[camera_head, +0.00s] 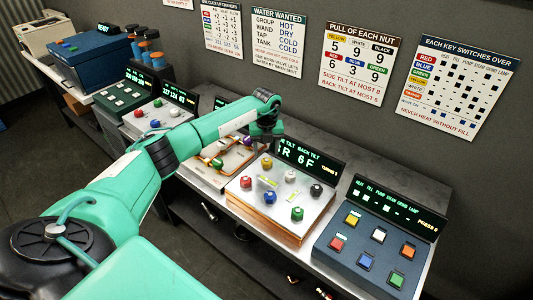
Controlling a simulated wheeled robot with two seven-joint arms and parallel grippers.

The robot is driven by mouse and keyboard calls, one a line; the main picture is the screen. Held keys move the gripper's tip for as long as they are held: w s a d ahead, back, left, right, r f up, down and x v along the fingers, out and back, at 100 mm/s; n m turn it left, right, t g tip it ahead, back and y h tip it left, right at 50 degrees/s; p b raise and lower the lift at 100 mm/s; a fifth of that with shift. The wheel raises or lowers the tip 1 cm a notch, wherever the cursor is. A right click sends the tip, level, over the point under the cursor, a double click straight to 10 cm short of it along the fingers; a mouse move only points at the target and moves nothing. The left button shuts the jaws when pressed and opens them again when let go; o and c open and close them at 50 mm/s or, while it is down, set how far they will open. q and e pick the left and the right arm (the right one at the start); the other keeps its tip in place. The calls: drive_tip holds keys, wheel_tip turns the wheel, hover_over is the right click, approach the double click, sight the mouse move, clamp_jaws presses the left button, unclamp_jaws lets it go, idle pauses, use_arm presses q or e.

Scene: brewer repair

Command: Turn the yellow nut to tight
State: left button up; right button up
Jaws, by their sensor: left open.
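The yellow nut (266,163) is at the back left of a light plate with a copper-coloured side (262,216). The white nut (290,176) and black nut (316,190) share its row. The red nut (246,182), blue nut (271,198) and green nut (297,213) stand in front. My left gripper (264,143) is open, just above and behind the yellow nut in the picture; its fingertips are small and dark, and I cannot tell if they touch it. My right gripper is not in view.
A blue key panel (365,249) with coloured keys stands to the right. A tray with orange edging (222,160) lies left, partly under my arm. A wall chart (359,64) gives yellow 5, side tilt at most 8, back tilt at most 6.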

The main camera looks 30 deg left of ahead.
sight(267, 160)
use_arm(q)
drive_tip(key=shift+f+p, duration=0.5)
drive_tip(key=shift+f, duration=1.75)
drive_tip(key=shift+c, duration=0.3)
drive_tip(key=c, duration=0.9)
